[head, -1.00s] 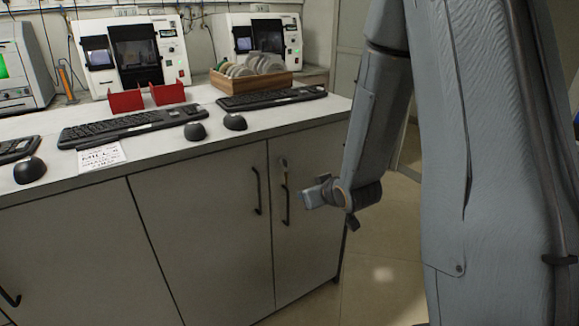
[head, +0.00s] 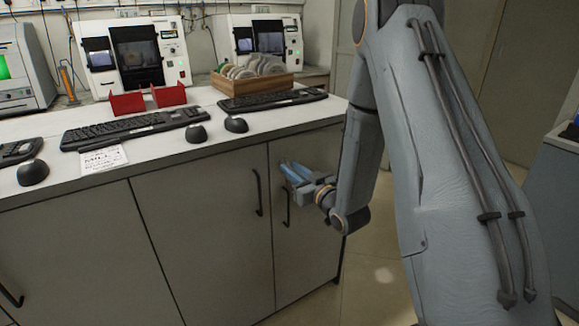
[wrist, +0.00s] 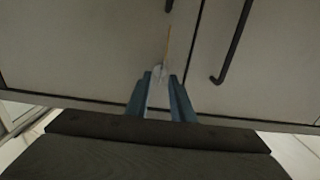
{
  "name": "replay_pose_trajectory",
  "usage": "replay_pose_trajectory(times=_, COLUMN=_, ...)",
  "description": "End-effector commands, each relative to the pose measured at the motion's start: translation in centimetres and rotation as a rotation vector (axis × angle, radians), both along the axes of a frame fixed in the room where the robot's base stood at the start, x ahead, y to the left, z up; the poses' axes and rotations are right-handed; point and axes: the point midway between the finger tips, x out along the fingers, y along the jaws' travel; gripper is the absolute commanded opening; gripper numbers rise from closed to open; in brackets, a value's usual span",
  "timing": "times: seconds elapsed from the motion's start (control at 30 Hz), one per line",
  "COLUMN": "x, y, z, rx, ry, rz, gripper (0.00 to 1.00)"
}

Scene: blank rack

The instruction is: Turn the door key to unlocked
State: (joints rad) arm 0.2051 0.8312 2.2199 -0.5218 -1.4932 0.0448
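The door key (wrist: 160,71) shows in the wrist view as a small pale shape at the fingertips, with a thin tan strip running up from it in the picture. My gripper (wrist: 160,78) has its two blue fingers apart, with the key at or between their tips; contact cannot be told. In the head view my gripper (head: 287,172) is at the upper part of the right cabinet door (head: 305,235) and hides the key and lock. Whether the key is turned cannot be made out.
A dark bar handle (head: 286,207) is just below my gripper on the same door. Another handle (head: 257,192) is on the neighbouring door, also seen in the wrist view (wrist: 235,42). The white counter (head: 225,145) overhangs above, holding keyboards and mice.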

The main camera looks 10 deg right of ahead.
Motion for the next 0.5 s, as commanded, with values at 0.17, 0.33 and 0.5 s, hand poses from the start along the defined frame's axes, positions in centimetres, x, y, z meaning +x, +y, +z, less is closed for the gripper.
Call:
replay_pose_trajectory(times=0.17, x=1.5, y=0.5, z=0.0, rx=0.0, ry=0.001, rz=0.0, gripper=0.22)
replay_pose_trajectory(times=0.33, x=1.9, y=0.6, z=0.0, rx=0.0, ry=0.001, rz=0.0, gripper=0.22)
replay_pose_trajectory(times=0.5, x=1.9, y=0.6, z=0.0, rx=0.0, ry=0.001, rz=-0.001, gripper=0.2)
